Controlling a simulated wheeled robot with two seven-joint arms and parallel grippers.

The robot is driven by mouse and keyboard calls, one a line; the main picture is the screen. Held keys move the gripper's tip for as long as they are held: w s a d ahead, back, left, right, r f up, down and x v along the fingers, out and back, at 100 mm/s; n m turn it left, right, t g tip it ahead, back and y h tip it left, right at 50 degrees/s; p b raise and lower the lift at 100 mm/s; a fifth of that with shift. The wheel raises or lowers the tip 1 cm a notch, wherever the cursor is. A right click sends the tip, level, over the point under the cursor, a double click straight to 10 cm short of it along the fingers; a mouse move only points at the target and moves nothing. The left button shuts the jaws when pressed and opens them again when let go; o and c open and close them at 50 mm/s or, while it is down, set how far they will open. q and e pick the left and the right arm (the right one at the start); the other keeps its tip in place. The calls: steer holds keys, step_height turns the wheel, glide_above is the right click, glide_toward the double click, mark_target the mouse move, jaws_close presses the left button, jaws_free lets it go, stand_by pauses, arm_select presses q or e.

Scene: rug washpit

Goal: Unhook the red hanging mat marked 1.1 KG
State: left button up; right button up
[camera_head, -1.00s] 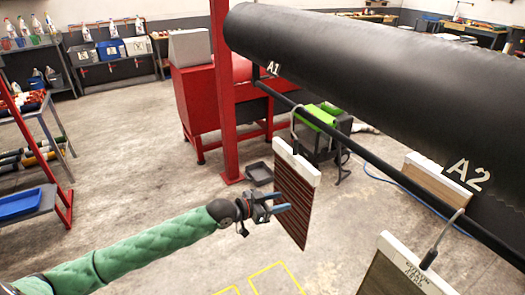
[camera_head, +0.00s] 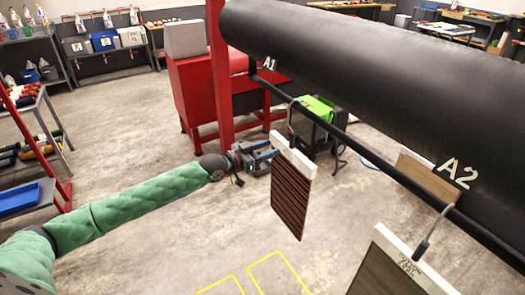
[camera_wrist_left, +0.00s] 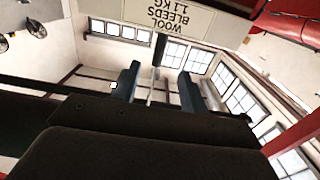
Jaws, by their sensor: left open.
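The red-and-dark striped mat (camera_head: 290,198) hangs under a white header board (camera_head: 293,155) from a hook on the black rail below the A1 mark. In the left wrist view the header (camera_wrist_left: 185,18) fills the top edge and reads WOOL BLEEDS 1.1 KG upside down. My left gripper (camera_head: 272,150) is open at the left end of the header, close to it; whether it touches cannot be told. In the left wrist view its two blue fingers (camera_wrist_left: 158,76) stand apart with nothing clearly between them. My right gripper is out of view.
A thick black roller (camera_head: 370,75) runs above the rail (camera_head: 360,150). A second mat with a white header (camera_head: 400,255) hangs near A2. A red post (camera_head: 219,90) and a red machine (camera_head: 195,90) stand behind.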

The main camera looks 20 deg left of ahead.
mark_target(292, 148)
arm_select(q)
steer(key=x, duration=0.6)
steer(key=shift+w+d, duration=0.2)
steer(key=shift+w, duration=0.05)
steer(key=shift+w+d, duration=0.35)
steer(key=shift+w, duration=0.05)
steer(key=shift+b+x, duration=0.35)
steer(key=shift+x, duration=0.55)
steer(key=shift+w+d, duration=0.15)
steer(key=shift+w, duration=0.05)
jaws_close()
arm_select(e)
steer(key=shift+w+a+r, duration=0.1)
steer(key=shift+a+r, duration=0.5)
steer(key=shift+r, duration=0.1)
